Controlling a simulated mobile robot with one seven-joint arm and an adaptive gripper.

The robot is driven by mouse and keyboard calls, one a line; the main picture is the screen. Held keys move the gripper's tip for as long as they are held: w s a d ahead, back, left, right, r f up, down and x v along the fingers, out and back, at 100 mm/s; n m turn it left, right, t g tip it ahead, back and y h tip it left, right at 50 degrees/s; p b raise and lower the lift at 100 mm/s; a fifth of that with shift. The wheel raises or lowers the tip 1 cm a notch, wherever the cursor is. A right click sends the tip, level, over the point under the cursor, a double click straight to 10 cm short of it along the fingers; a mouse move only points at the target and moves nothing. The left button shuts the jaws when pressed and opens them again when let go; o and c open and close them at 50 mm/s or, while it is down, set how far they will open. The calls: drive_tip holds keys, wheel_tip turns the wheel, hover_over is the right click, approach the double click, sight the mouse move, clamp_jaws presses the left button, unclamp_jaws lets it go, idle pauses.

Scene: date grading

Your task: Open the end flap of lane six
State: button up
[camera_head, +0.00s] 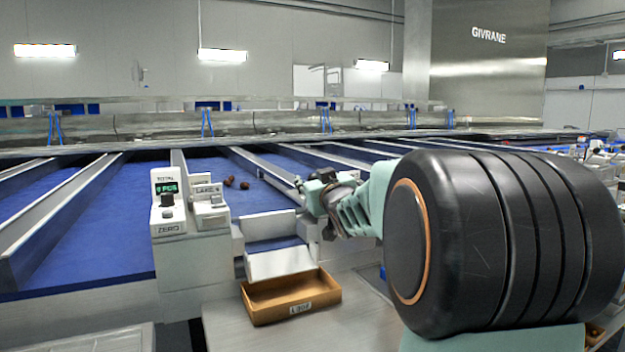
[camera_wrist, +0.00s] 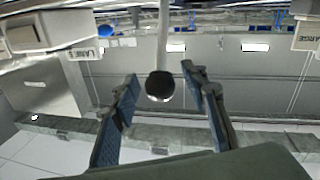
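In the head view a white upright panel (camera_head: 270,224) closes the end of a blue lane, and I take it for the end flap. A white sloped chute (camera_head: 281,262) lies below it. My gripper (camera_head: 306,194) is at the right of this lane end, partly hidden by its own links. In the wrist view my gripper (camera_wrist: 159,76) is open, and a round dark knob (camera_wrist: 160,86) on a pale rod (camera_wrist: 163,35) shows between its fingers with gaps on both sides. I cannot tell its depth relative to the fingertips. A lane label (camera_wrist: 86,53) shows there, its number unclear.
Several brown dates (camera_head: 230,181) lie on the blue lane (camera_head: 205,172). A counter box (camera_head: 168,203) with a ZERO button stands left of the chute. A labelled wooden tray (camera_head: 290,296) sits below the chute. Metal dividers (camera_head: 60,215) separate the lanes.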

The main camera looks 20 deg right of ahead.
clamp_jaws()
drive_tip(key=shift+w+r+p, duration=0.1)
drive_tip(key=shift+r+p, duration=0.1)
drive_tip(key=shift+p, duration=0.25)
